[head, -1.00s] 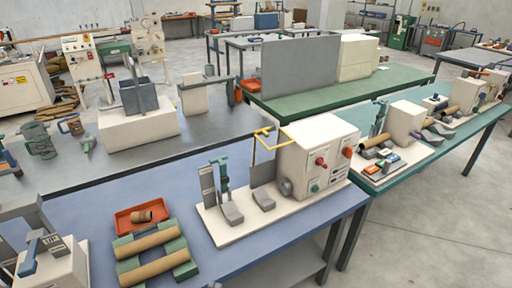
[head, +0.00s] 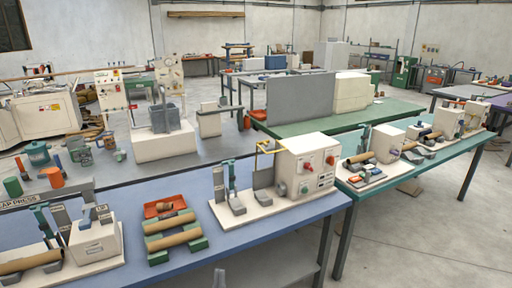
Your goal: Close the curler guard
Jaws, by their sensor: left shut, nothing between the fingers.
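A cream machine (head: 306,165) with red knobs stands at the right end of the blue table, on a long cream base. A yellow bar frame (head: 268,145) sticks out from its left side, above a grey upright plate (head: 263,178); it looks like the guard, but no label confirms this. My right gripper is not in view.
On the blue table (head: 240,238), a green rack (head: 176,241) holds tan tubes beside a red tray (head: 164,210). Another cream machine (head: 94,241) stands at the left. A teal table (head: 404,182) with similar machines is at the right. Grey floor is open at front right.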

